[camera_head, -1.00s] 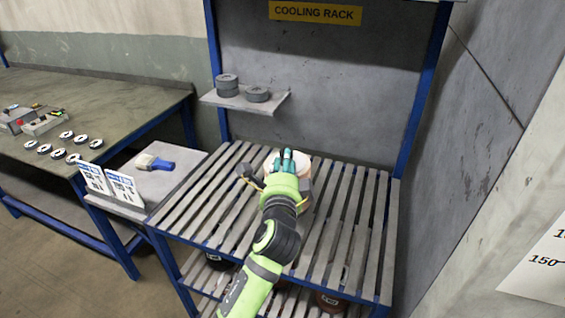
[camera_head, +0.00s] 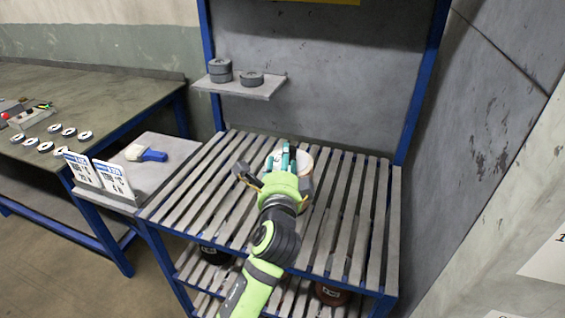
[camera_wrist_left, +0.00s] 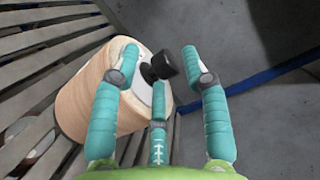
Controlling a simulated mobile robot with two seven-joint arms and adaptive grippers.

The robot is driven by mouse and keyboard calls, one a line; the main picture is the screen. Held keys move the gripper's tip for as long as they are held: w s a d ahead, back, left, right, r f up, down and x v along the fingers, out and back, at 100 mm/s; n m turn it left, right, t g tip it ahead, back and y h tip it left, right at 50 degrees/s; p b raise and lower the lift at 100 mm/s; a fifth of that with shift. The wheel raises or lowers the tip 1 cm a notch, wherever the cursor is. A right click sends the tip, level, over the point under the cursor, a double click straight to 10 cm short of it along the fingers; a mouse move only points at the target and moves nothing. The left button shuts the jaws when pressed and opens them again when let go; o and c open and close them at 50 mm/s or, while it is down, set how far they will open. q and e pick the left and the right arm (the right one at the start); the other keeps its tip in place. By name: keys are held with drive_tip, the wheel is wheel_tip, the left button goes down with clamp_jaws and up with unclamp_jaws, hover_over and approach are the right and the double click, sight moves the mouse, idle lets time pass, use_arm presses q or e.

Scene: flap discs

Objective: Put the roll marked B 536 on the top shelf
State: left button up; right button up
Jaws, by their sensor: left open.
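A pale tan roll (camera_head: 308,160) with a whitish end is on the upper slatted shelf (camera_head: 350,215) of the blue-framed rack, partly hidden behind my left gripper. In the left wrist view the roll (camera_wrist_left: 82,105) is large, with a black knob (camera_wrist_left: 160,66) at its end. I cannot read any marking on it. My left gripper (camera_head: 281,158) is open, its teal fingers at the roll's near side. In the left wrist view the gripper (camera_wrist_left: 160,62) has one finger over the roll's end and another clear to the right. My right gripper is not in view.
A small grey shelf (camera_head: 262,90) above holds several grey discs (camera_head: 221,70). A dark roll (camera_head: 214,255) and a brown roll (camera_head: 331,294) are on the lower slats. The right slats are free.

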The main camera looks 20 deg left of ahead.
use_arm(q)
drive_tip(key=shift+s+d+f, duration=0.2)
drive_tip(key=shift+s+f, duration=0.25)
drive_tip(key=b+v, duration=0.2)
drive_tip(key=v, duration=0.9)
drive_tip(key=shift+r+b, duration=0.3)
drive_tip(key=shift+b, duration=0.1)
drive_tip(key=shift+f, duration=0.1)
